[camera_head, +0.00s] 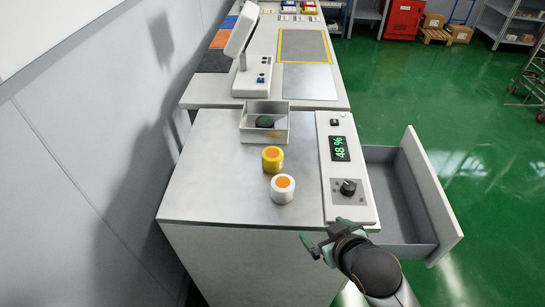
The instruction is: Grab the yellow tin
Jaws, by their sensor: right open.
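My right gripper (309,244) is at the front right edge of the worktop, in front of the control panel. It is open and apart from both tins, nearer the camera than they are. My left gripper is not in this view.
A grey open box (247,136) with a dark green item (265,122) stands behind the yellow tin. A control panel (328,199) with a black knob is on the right. An open drawer (433,190) juts out right. The worktop's left side is clear.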

